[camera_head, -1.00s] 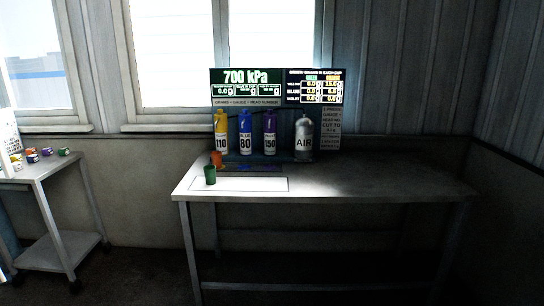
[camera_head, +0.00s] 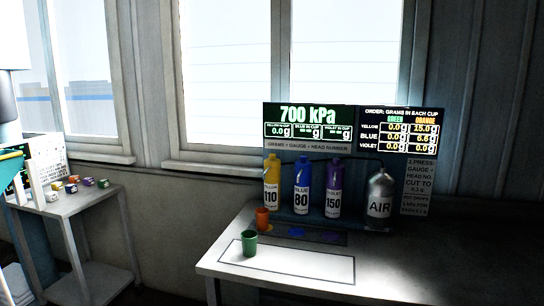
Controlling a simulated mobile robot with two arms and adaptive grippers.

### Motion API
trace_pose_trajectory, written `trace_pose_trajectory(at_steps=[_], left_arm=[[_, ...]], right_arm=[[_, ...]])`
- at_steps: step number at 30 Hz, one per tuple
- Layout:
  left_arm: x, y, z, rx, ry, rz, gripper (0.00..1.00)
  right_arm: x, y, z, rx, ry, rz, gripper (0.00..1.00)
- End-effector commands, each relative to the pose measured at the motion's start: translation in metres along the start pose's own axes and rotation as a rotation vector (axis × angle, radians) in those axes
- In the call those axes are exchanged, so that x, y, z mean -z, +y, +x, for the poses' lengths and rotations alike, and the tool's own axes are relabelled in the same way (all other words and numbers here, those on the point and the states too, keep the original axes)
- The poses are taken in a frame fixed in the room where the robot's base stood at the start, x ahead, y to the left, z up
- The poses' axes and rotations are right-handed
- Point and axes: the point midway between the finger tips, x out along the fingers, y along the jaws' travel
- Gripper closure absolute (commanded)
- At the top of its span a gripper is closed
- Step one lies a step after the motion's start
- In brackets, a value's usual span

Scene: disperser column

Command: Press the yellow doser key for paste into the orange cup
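The yellow doser (camera_head: 271,183), marked 110, stands at the left of a row on the back of the bench. The blue doser (camera_head: 303,186), marked 80, and the violet doser (camera_head: 333,189), marked 150, stand to its right. The orange cup (camera_head: 263,219) stands upright in front of the yellow doser. The green cup (camera_head: 250,243) stands nearer, on a white outlined area (camera_head: 300,266). The display (camera_head: 308,122) reads 700 kPa and 0.0 g for yellow. The key itself is too small to make out.
A grey AIR cylinder (camera_head: 380,197) stands right of the dosers. An order board (camera_head: 398,131) lists grams for green and orange. The bench's right part (camera_head: 440,262) is clear.

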Motion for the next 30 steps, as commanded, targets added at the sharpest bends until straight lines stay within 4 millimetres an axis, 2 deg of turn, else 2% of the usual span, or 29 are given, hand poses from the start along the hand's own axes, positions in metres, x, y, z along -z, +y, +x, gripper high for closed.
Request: trace_pose_trajectory(at_steps=[4, 11, 21, 30], left_arm=[[-0.006, 0.000, 0.000, 0.000, -0.009, 0.000, 0.60], [-0.010, 0.000, 0.000, 0.000, -0.015, 0.001, 0.60], [-0.002, -0.001, 0.000, 0.001, -0.003, 0.001, 0.60], [-0.001, -0.001, 0.000, 0.002, 0.000, 0.001, 0.60]], right_arm=[[-0.009, -0.003, 0.000, 0.003, -0.013, 0.000, 0.61], [-0.007, -0.005, 0.000, 0.005, -0.010, 0.001, 0.77], [0.003, -0.003, 0.000, 0.003, 0.007, 0.000, 0.99], [0.003, -0.002, 0.000, 0.003, 0.006, 0.000, 1.00]])
